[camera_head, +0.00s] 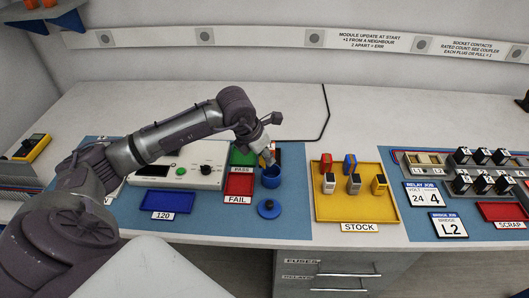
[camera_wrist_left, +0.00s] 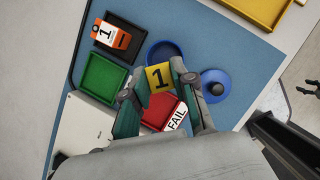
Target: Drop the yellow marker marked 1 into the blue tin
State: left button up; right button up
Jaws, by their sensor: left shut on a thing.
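In the head view my left gripper (camera_head: 267,157) reaches down just above the blue tin (camera_head: 271,180). In the left wrist view the open round tin (camera_wrist_left: 163,50) shows just beyond the marker, partly hidden by it. The pictures do not clearly show whether the marker's lower end is inside the rim. Small dark fingers at the right edge of the left wrist view look like my right gripper (camera_wrist_left: 312,86); their opening is unclear.
A blue knobbed lid (camera_head: 268,209) lies before the tin. The green PASS tray (camera_wrist_left: 104,78) and red FAIL tray (camera_head: 239,185) are close. The yellow STOCK tray (camera_head: 325,212) holds several blocks.

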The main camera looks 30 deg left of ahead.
pick_arm(q)
jog(key=o, duration=0.9)
jog(key=shift+c, duration=0.2)
jog(key=shift+r, duration=0.15)
jog(key=v, duration=1.1)
jog(key=shift+s+r, duration=0.3)
jog(key=shift+r, duration=0.05)
